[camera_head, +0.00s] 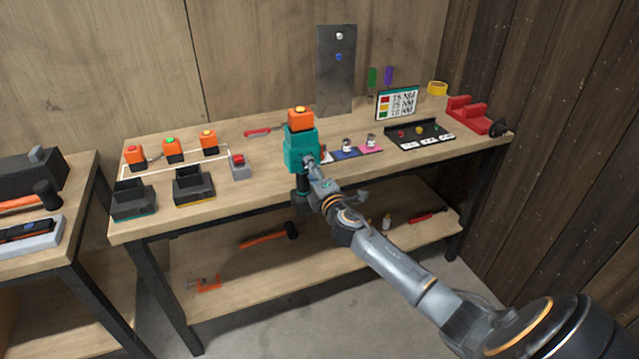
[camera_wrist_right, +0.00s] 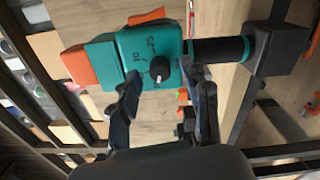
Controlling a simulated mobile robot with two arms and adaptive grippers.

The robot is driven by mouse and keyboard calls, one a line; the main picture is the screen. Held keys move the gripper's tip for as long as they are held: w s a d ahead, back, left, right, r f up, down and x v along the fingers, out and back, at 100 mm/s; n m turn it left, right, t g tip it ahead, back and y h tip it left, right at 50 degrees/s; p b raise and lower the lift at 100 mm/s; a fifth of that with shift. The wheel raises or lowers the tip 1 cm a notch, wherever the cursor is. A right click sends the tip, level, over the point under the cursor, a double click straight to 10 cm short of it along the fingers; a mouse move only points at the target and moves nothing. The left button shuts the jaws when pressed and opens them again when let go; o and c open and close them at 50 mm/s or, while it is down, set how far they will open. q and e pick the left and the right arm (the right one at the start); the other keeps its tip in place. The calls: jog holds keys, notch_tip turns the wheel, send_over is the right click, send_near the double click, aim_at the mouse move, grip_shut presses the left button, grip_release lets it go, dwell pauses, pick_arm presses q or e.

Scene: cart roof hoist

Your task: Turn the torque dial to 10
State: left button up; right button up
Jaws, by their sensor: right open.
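A teal power tool (camera_head: 301,149) with an orange block (camera_head: 300,118) on top stands at the bench's front edge; its black lower end overhangs the edge. I cannot clearly read the dial's setting. My right gripper (camera_head: 309,163) is in front of the tool's near face. In the right wrist view, my right gripper (camera_wrist_right: 166,80) is open, its fingers on either side of the dial; contact is unclear. My left gripper is out of view.
The wooden bench (camera_head: 220,190) holds black bins (camera_head: 193,186), orange-topped blocks (camera_head: 172,149) and a grey button box (camera_head: 239,165) left of the tool. A torque sign (camera_head: 397,103), black tray (camera_head: 420,134) and red vise (camera_head: 470,115) are at right. A hammer (camera_head: 268,236) lies on the lower shelf.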

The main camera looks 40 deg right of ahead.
jog(key=v, duration=1.1)
jog(key=shift+f, duration=0.2)
jog(key=s+a+f+m+g+y, duration=0.1)
jog(key=s+f+m+g, duration=0.3)
jog(key=f, duration=0.9)
jog(key=s+a+f+m+g, duration=0.15)
jog(key=s+f, duration=0.45)
jog(key=f, duration=0.6)
jog(key=s+f+m+g+y, duration=0.15)
jog(key=s+f+g, duration=0.35)
jog(key=f, duration=0.8)
jog(key=s+a+f+m+g, duration=0.2)
jog(key=s+a+f, duration=0.2)
jog(key=s, duration=0.7)
jog(key=s+a+f+m+g+y, duration=0.1)
jog(key=s+a+f+m+g, duration=0.1)
jog(key=s+a+f, duration=0.3)
jog(key=s+a+f+m+g+y, duration=0.1)
jog(key=s+a+f+m, duration=0.3)
jog(key=s+f, duration=0.5)
jog(key=s+a+g, duration=0.1)
jog(key=s, duration=0.7)
jog(key=shift+s, duration=0.35)
